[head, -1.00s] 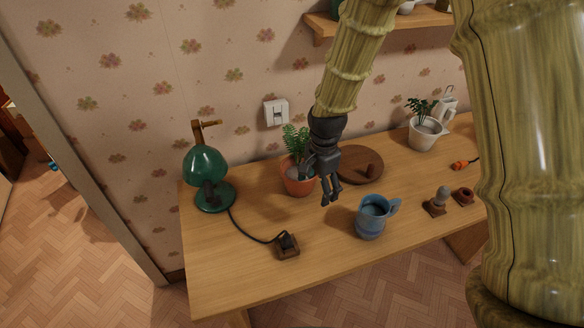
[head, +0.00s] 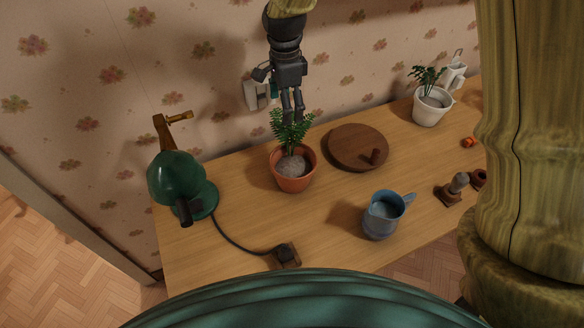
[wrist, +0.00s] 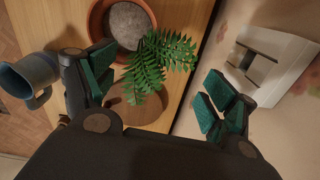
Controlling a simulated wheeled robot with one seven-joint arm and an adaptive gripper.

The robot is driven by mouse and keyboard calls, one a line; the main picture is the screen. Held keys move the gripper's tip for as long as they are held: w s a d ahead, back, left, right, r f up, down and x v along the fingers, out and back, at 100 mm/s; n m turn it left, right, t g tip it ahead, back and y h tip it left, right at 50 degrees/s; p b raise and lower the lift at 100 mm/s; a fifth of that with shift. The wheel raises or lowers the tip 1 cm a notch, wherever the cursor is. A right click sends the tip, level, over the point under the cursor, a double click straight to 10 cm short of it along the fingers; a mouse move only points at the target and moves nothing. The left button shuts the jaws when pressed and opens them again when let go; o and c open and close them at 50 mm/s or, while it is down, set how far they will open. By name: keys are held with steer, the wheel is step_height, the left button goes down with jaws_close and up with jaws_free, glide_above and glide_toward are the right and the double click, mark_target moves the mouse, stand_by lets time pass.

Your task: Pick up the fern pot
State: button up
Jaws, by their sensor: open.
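The fern pot (head: 293,178) is a terracotta pot with a green fern and grey soil, standing upright on the wooden desk near the wall. My gripper (head: 292,116) hangs above it in the head view, its fingertips by the top of the fern fronds. In the wrist view the fern pot (wrist: 96,22) is at the top, with its fronds reaching down between the fingers. My gripper (wrist: 158,98) is open with green pads spread apart, and nothing is held. A second plant, in a white pot (head: 432,108), stands further right.
A green lamp (head: 177,180) stands left of the fern pot, its cord running to a small block (head: 287,255). A round wooden board (head: 345,150) lies right of it, and a blue mug (head: 380,222) stands in front. A wall switch (head: 256,95) is close behind my gripper.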

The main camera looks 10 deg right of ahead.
steer(key=shift+f, duration=0.6)
steer(key=shift+s+a+f+p, duration=0.1)
steer(key=shift+s+f+p, duration=0.15)
steer(key=shift+f+p, duration=0.3)
steer(key=shift+s+a+f+p, duration=0.1)
steer(key=shift+f+p, duration=0.5)
steer(key=shift+f, duration=1.5)
steer(key=shift+f, duration=0.2)
jaws_close()
